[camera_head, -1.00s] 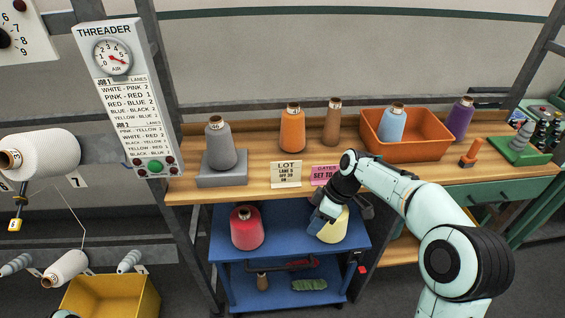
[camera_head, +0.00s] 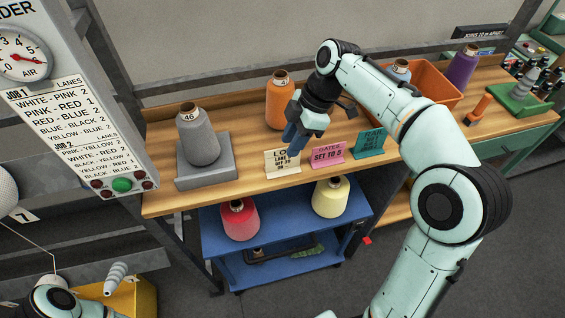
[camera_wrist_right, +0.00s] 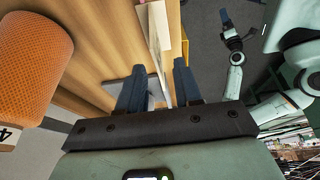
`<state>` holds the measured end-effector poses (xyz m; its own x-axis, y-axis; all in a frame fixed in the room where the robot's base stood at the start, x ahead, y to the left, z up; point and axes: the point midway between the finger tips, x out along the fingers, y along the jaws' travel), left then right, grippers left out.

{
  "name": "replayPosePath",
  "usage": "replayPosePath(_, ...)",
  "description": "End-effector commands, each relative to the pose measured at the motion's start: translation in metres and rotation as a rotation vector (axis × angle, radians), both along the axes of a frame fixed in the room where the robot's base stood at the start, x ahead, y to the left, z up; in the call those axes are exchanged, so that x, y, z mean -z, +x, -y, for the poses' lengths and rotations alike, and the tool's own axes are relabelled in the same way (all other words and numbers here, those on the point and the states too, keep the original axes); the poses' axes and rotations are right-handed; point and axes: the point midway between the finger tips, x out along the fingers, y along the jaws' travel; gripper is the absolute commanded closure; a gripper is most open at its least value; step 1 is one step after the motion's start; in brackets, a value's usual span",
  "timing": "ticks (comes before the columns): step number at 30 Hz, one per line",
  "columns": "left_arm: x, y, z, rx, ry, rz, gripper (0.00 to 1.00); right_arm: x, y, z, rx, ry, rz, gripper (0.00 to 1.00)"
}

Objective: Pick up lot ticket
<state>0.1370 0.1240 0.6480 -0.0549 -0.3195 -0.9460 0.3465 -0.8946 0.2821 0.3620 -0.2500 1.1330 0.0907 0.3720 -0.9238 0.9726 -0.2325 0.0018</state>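The lot ticket (camera_head: 282,165) is a small cream card standing at the wooden shelf's front edge, left of the pink gates ticket (camera_head: 328,154). My right gripper (camera_head: 299,142) points down just above and behind it, its blue fingers covering part of its top. In the right wrist view the two fingers (camera_wrist_right: 157,92) are apart, and a cream, edge-on strip, apparently the ticket (camera_wrist_right: 157,45), runs into the gap between them. I see no contact. My left gripper (camera_wrist_right: 242,14) shows small at the top of the right wrist view, its fingers spread and empty.
A grey cone on a grey block (camera_head: 206,172) stands left of the ticket, an orange cone (camera_head: 278,105) behind it. A teal ticket (camera_head: 370,143) stands farther right, before an orange bin (camera_head: 437,83). A blue cart (camera_head: 277,232) with red and cream cones is below.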

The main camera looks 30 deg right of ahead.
Motion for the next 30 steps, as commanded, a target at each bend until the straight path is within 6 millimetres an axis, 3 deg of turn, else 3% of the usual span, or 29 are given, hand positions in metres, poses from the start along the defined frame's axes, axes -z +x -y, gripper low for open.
replayPosePath(8,0.004,-0.003,0.0,0.0,0.0,-0.002,0.0,0.022,0.002,-0.01,0.0,0.0,-0.001,0.66)
replayPosePath(17,0.007,-0.005,0.0,0.0,0.0,-0.006,0.0,0.06,0.005,-0.027,0.0,0.001,-0.002,0.66)
replayPosePath(26,0.007,-0.005,0.0,0.0,0.0,-0.006,0.0,0.063,0.006,-0.029,0.001,0.0,0.001,0.66)
replayPosePath(29,0.007,-0.005,0.0,0.0,0.0,-0.006,0.0,0.063,0.006,-0.028,0.001,0.0,0.001,0.98)
replayPosePath(30,0.007,-0.005,0.0,0.001,0.0,-0.005,0.0,0.063,0.006,-0.028,0.001,0.0,0.001,1.0)
